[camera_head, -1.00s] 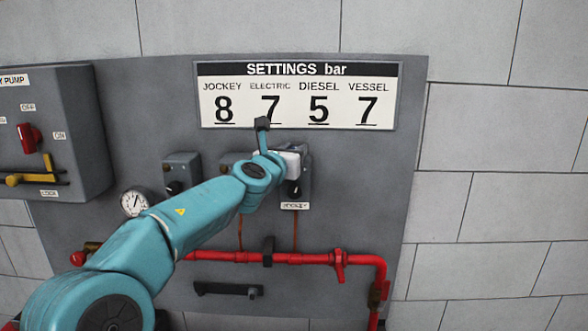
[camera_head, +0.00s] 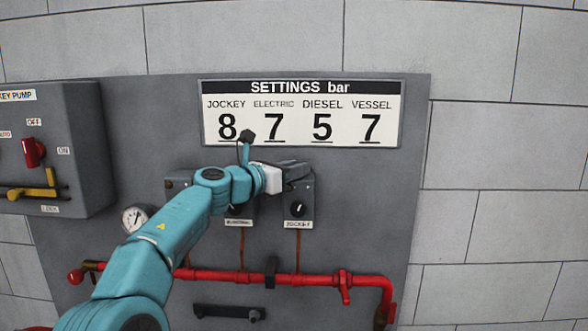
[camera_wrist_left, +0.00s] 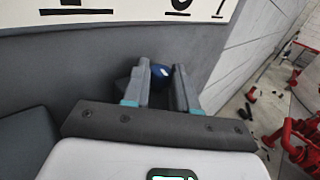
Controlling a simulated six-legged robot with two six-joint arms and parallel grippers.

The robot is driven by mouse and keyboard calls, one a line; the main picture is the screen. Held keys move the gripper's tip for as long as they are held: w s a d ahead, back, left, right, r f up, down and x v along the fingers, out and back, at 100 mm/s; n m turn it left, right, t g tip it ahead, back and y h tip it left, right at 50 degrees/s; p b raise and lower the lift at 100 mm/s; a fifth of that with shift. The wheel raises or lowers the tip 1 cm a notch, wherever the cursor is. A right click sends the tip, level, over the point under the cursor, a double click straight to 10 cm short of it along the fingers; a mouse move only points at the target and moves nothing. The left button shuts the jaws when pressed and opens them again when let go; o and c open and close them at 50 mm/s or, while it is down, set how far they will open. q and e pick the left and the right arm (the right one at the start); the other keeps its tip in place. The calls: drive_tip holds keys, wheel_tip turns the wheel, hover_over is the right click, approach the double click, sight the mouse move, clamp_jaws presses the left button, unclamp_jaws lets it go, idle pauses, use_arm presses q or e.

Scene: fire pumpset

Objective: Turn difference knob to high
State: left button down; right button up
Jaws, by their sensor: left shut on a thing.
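The grey box labelled JOCKEY (camera_head: 303,191) hangs on the wall panel in the head view. A black knob with a white mark (camera_head: 298,208) is on its front. My left gripper (camera_head: 302,172) comes in from the left at the top of this box. In the left wrist view its two fingers (camera_wrist_left: 161,72) are shut on a dark blue rounded knob (camera_wrist_left: 160,76), partly hidden between them. I cannot read any difference or high marking. My right gripper is not in view.
The settings board (camera_head: 303,115) is just above my left gripper. A red pipe (camera_head: 225,275) with valves runs below. The jockey pump box (camera_head: 75,150) with a red switch (camera_head: 33,152) stands out at the left. Bare block wall (camera_head: 510,160) is at the right.

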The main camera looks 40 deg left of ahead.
use_arm(q)
drive_tip(key=shift+f, duration=0.1)
drive_tip(key=c, duration=0.9)
unclamp_jaws()
drive_tip(key=s+a+b, duration=0.3)
drive_tip(key=s+b, duration=0.3)
drive_tip(key=s, duration=1)
drive_tip(key=shift+a, duration=0.15)
drive_tip(key=shift+w, duration=0.1)
